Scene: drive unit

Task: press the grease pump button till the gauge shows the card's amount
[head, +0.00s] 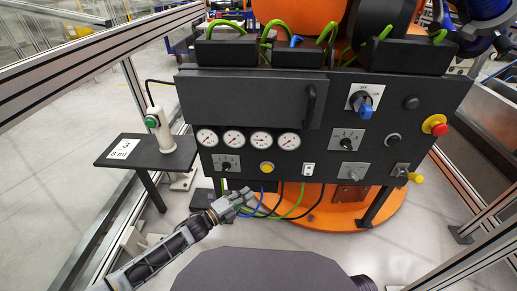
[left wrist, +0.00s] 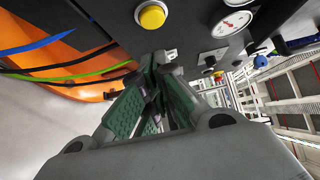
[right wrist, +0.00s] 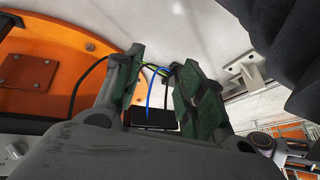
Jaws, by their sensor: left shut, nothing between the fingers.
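A pale grease pump handle with a green button (head: 151,122) stands upright on a small black side table (head: 160,160). A white card (head: 122,149) on that table appears to read "8 ml". Several round white gauges sit in a row on the black panel, one of them here (head: 261,141); their readings are too small to tell. A yellow button (head: 267,168) is below them, and it shows large in the left wrist view (left wrist: 151,15). My left gripper (head: 245,200) is shut and empty, below and apart from the yellow button. My right gripper (right wrist: 163,68) is open and empty, seen only in its wrist view.
The panel (head: 320,165) carries knobs, switches, a red emergency stop (head: 435,125) and a yellow-tipped lever (head: 414,177). Blue, green and black cables (head: 290,205) hang below it over an orange base (head: 340,215). Metal frame rails (head: 90,60) run along both sides.

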